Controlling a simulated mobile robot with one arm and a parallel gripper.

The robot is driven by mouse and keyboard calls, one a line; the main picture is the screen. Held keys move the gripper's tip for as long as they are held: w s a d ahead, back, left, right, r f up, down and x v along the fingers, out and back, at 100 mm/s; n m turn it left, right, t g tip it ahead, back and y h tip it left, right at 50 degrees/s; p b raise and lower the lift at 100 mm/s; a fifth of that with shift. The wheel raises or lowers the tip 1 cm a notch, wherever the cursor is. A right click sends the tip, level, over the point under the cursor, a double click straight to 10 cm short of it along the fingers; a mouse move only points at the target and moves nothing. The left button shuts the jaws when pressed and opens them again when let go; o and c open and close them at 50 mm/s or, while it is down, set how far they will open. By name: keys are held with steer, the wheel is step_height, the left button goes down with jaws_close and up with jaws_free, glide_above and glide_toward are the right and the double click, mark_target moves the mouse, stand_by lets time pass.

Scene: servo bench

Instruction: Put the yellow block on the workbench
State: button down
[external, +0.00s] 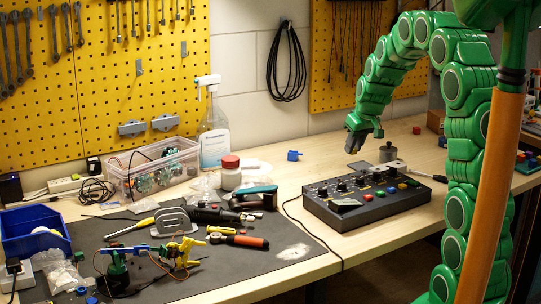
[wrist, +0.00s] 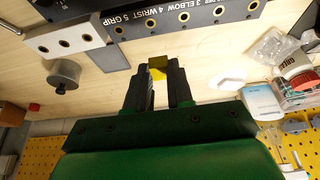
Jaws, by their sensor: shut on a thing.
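My gripper (external: 353,143) hangs over the workbench (external: 310,175), behind the grey control box, in the external view. In the wrist view my gripper (wrist: 159,78) is shut on a small yellow block (wrist: 158,64), which shows between the fingertips. In the external view the block is hidden by my gripper. The light wood bench top (wrist: 213,72) also shows around the fingers in the wrist view. The height of the block above the wood is hard to judge.
The control box (external: 372,203) with knobs and coloured buttons stands in front of my gripper. A grey metal cylinder (external: 388,153) is close on the right, and a small blue part (external: 293,155) lies to the left. A dark mat (external: 210,270) with tools covers the left. Bare wood lies between.

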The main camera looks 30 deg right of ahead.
glide_above(338, 175)
steer(key=s, duration=0.2)
steer(key=f, duration=0.7)
steer(key=shift+w+f, duration=0.2)
steer(key=shift+f, duration=1.5)
steer(key=shift+f, duration=0.2)
steer(key=c, duration=1)
jaws_free()
steer(key=shift+r, duration=0.1)
steer(key=v, duration=1.2)
steer(key=s+a+r+g, duration=0.25)
steer(key=s+a, duration=0.35)
steer(key=s, duration=0.4)
steer(key=s+a+r+g, duration=0.1)
steer(key=s+a+r, duration=0.2)
steer(key=s+a, duration=0.55)
steer(key=s+a+g, duration=0.2)
steer(key=s+g, duration=0.1)
steer(key=s, duration=2.5)
steer(key=shift+a+f, duration=0.15)
steer(key=shift+a, duration=0.05)
